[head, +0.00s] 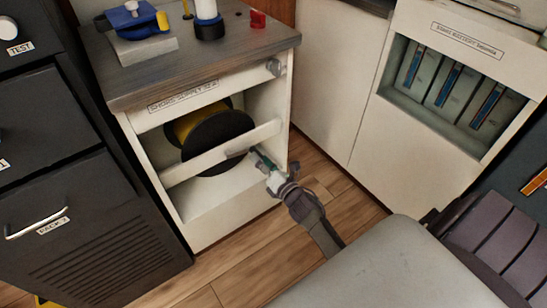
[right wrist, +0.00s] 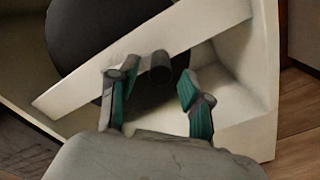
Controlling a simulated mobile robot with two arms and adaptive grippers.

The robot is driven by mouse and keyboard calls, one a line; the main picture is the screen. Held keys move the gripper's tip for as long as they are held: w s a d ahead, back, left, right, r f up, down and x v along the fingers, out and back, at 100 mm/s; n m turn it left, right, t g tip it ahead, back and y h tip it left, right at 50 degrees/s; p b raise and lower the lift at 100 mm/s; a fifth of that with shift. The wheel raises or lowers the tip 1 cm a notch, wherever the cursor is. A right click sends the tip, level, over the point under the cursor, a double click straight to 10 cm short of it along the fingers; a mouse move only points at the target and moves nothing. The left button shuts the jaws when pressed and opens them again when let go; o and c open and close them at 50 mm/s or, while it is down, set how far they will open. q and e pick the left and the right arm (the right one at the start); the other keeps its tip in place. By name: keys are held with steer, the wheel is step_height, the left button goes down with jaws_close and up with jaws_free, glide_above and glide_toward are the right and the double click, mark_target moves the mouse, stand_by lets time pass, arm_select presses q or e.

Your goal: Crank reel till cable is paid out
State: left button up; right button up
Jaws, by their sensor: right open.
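The cable reel has a black round flange (head: 218,138) with yellow cable (head: 187,121) wound behind it. It sits in the open bay of the white cabinet, behind a slanting white bar (head: 200,162). In the right wrist view the dark flange (right wrist: 95,30) fills the upper left. A short dark grey cylinder (right wrist: 160,67), apparently the crank's grip, stands out in front of the bar. My right gripper (head: 262,158) is at the bar's right part. Its green-padded fingers are apart, with the cylinder between or just beyond their tips; contact is unclear. My left gripper is out of view.
The cabinet top (head: 190,55) carries a blue vise-like tool (head: 132,14), a white and blue cylinder (head: 208,20) and a small red block (head: 258,19). Black drawers (head: 60,190) stand close on the left. A white battery cabinet (head: 440,120) stands right. Wooden floor lies between.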

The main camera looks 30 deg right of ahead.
steer(key=s, duration=0.9)
steer(key=shift+s+d, duration=0.2)
